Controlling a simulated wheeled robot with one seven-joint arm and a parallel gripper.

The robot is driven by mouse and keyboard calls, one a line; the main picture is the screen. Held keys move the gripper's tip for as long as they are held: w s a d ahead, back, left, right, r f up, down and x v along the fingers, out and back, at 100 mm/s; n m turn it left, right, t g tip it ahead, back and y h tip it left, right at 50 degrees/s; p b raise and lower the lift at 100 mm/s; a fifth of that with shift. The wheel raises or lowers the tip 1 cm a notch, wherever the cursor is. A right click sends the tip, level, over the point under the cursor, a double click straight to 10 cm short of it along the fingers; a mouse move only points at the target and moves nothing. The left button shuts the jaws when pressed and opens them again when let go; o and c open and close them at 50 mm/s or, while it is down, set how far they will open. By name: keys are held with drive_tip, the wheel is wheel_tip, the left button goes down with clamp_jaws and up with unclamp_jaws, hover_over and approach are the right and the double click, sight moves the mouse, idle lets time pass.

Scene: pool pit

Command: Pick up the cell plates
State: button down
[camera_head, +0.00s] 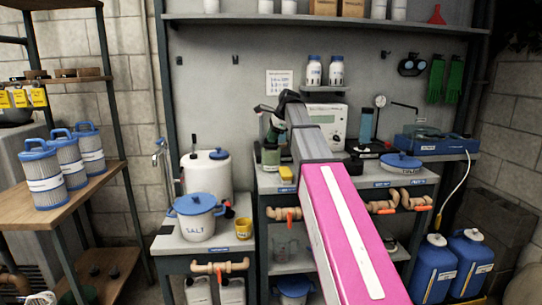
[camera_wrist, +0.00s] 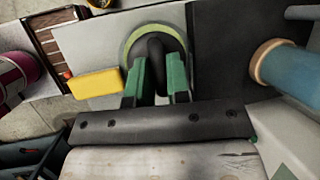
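My gripper (camera_wrist: 157,78) points down over a round vessel with a pale green rim (camera_wrist: 128,46). Its two green fingers stand apart, one on each side of a dark, rounded upright part (camera_wrist: 154,55). I cannot tell whether the fingers touch that part, or whether it belongs to the cell plates. No plates can be clearly made out.
A yellow block (camera_wrist: 95,83) lies beside the vessel, and a blue cylinder with a tan rim (camera_wrist: 290,75) stands to the right. On the counter a white instrument (camera_head: 328,119) stands behind my arm. A salt pot (camera_head: 197,220) is on the lower left stand.

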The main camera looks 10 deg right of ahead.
drive_tip(key=shift+r, duration=0.15)
wheel_tip(320, 180, up, 18)
idle(0.7)
idle(0.5)
